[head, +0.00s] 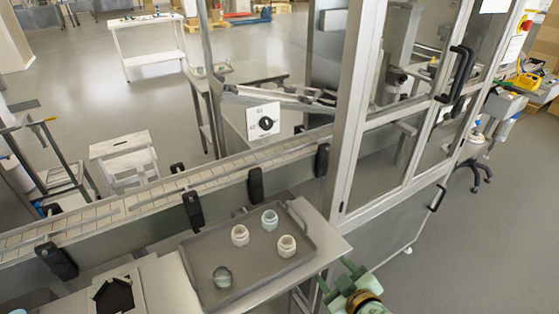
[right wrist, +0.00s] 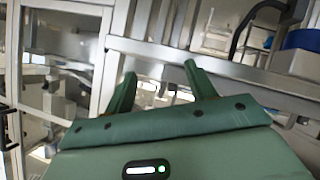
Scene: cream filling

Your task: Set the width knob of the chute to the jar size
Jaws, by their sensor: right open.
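The width knob (head: 266,122) is a black round knob on a white square plate (head: 254,112). The plate stands beyond the conveyor, just below a metal chute (head: 285,98). The markings on the plate are too small to read. Small jars stand on a grey tray (head: 210,250): two cream-coloured ones (head: 240,235) (head: 287,246), a pale green one (head: 270,220) and a greenish glass-like piece (head: 222,277). My green right gripper (head: 336,272) is open and empty, low at the tray table's right side, far from the knob. Its two fingers also show apart in the right wrist view (right wrist: 158,75). My left gripper is out of view.
A conveyor (head: 150,195) with black clamps (head: 256,185) runs between the tray and the knob. A metal-framed glass cabinet (head: 380,160) with black handles (head: 455,75) stands right of the knob. A white stool (head: 125,155) stands beyond the conveyor at left.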

